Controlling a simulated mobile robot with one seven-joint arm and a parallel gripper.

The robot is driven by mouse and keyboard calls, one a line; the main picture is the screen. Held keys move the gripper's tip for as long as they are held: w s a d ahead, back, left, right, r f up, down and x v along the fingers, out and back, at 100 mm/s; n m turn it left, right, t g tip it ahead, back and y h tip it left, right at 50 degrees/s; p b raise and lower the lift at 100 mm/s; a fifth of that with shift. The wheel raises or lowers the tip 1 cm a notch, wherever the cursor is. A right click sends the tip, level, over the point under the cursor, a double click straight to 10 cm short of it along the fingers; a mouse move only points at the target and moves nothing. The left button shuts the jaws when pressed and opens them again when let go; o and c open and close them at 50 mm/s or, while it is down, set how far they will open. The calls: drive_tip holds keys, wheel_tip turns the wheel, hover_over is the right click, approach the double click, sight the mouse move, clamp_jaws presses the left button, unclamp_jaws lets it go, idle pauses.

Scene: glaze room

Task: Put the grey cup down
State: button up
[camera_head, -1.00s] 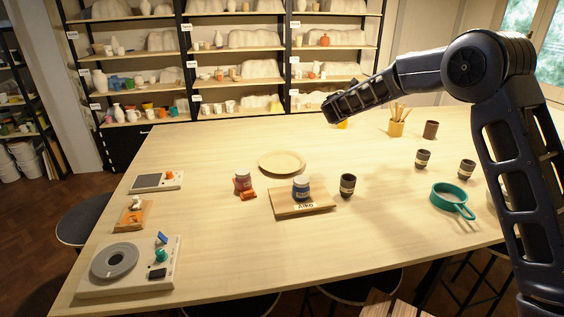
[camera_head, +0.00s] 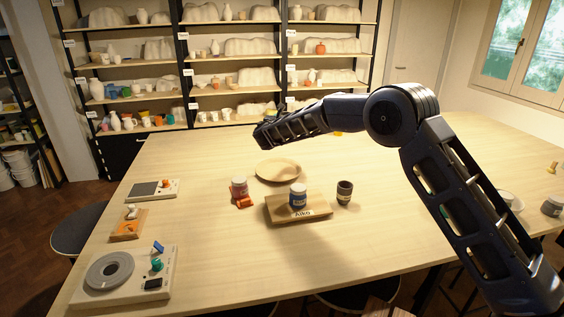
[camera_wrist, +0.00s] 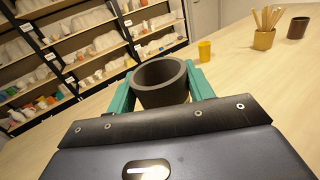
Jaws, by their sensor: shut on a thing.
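The grey cup (camera_wrist: 162,98) shows in the wrist view as a dark, round cup with its open rim upward. My gripper (camera_wrist: 160,84) is shut on it, with one teal finger on each side. In the head view the end of my arm is over the far part of the table, behind the round plate; the held cup cannot be made out there. The wooden table (camera_head: 205,240) has bare surface around the plate.
A plate (camera_head: 278,170), a red jar (camera_head: 239,187), a blue jar (camera_head: 298,197) on a board (camera_head: 285,213) and a dark banded cup (camera_head: 344,194) stand mid-table. In the wrist view a yellow cup (camera_wrist: 204,51) and a brush pot (camera_wrist: 264,39) stand beyond.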

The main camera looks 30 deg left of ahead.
wheel_tip(320, 180, down, 18)
drive_tip(key=shift+r, duration=0.25)
idle(0.3)
drive_tip(key=shift+f, duration=0.1)
drive_tip(key=o, duration=1)
drive_tip(key=shift+f, duration=0.1)
drive_tip(key=shift+o, duration=0.2)
drive_tip(key=shift+s+r, duration=0.1)
drive_tip(key=shift+r, duration=0.1)
drive_tip(key=v, duration=1.1)
drive_tip(key=shift+s+d, duration=0.2)
drive_tip(key=shift+s, duration=0.15)
